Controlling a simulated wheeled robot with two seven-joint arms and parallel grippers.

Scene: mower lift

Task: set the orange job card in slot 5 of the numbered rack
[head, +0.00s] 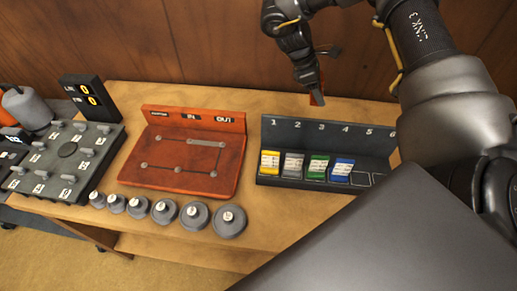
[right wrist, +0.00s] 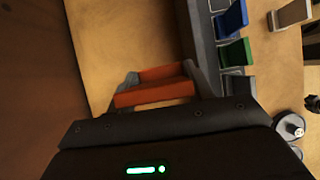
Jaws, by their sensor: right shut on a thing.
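The orange job card (right wrist: 152,86) is between the fingers of my right gripper (right wrist: 162,78) in the right wrist view. The numbered rack (head: 330,133) is dark grey. Slots 1 to 4 hold a yellow, a grey, a green and a blue card (head: 342,170). Slot 5 (head: 361,178) looks empty. My left gripper is not in view.
A red board (head: 185,165) stands left of the rack, with several round grey weights (head: 193,215) in front. A wooden wall (head: 180,45) rises behind. Bare table (head: 270,205) lies before the rack.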

